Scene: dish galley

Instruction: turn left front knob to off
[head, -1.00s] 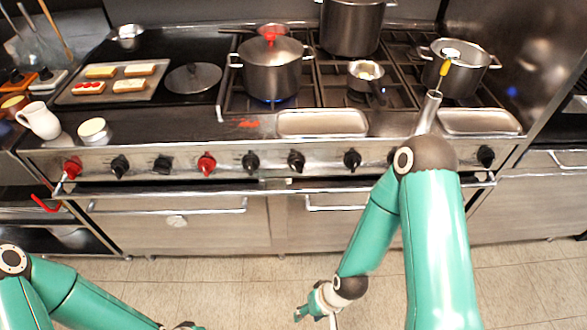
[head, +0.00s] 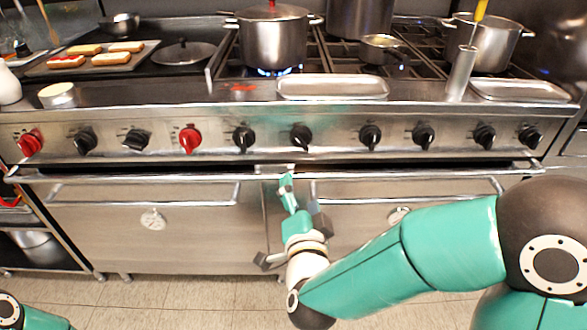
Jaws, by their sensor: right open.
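A row of knobs runs along the stove's front panel. Two are red: the far-left knob (head: 29,142) and another red knob (head: 190,139). Black knobs include one (head: 244,138) below the large pot and one (head: 301,136) to its right. No label shows which is the left front knob. Blue flames burn under the large lidded pot (head: 273,38) on the left front burner. My right gripper (head: 288,186) is open, below the panel near the oven handles, pointing up, apart from the knobs. My left gripper is out of view.
Oven handle bars (head: 150,204) and a long front rail (head: 420,170) lie below the knobs. A steel tray (head: 332,87), a metal cylinder with a yellow-handled tool (head: 462,72) and a second tray (head: 518,90) stand along the stove's front edge.

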